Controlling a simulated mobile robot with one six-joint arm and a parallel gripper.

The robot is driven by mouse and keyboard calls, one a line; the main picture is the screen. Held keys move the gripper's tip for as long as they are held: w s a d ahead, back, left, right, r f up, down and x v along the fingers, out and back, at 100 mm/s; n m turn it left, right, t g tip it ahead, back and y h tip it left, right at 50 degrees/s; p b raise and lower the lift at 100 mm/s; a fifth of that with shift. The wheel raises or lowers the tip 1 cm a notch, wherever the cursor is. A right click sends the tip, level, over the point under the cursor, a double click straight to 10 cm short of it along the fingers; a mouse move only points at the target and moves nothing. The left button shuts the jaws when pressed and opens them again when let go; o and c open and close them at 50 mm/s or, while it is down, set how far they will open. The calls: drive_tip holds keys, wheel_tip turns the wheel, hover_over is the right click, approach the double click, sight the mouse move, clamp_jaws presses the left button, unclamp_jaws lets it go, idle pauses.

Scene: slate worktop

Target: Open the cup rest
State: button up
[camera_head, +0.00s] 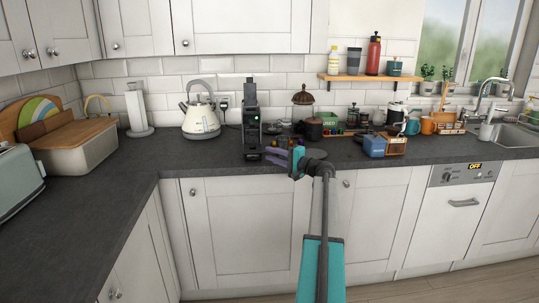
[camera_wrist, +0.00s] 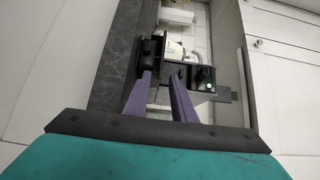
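A slim black coffee machine (camera_head: 251,122) stands upright on the slate worktop, left of my gripper. It also shows turned sideways in the wrist view (camera_wrist: 190,76), with a small green light on it. The cup rest cannot be picked out clearly; a dark part low on the machine (camera_wrist: 150,50) shows ahead of the fingers in the wrist view. My gripper (camera_head: 279,158) is in front of the machine's lower right, near the worktop's front edge. Its two purple fingers (camera_wrist: 161,75) are apart with nothing between them. Whether they touch the machine cannot be told.
A cream kettle (camera_head: 201,117) stands left of the machine. Jars and a dark canister (camera_head: 314,129) stand to its right, then a blue box (camera_head: 374,146).

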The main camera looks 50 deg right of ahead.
drive_tip(key=shift+w+a, duration=0.1)
drive_tip(key=shift+w, duration=0.65)
clamp_jaws()
idle(1.0)
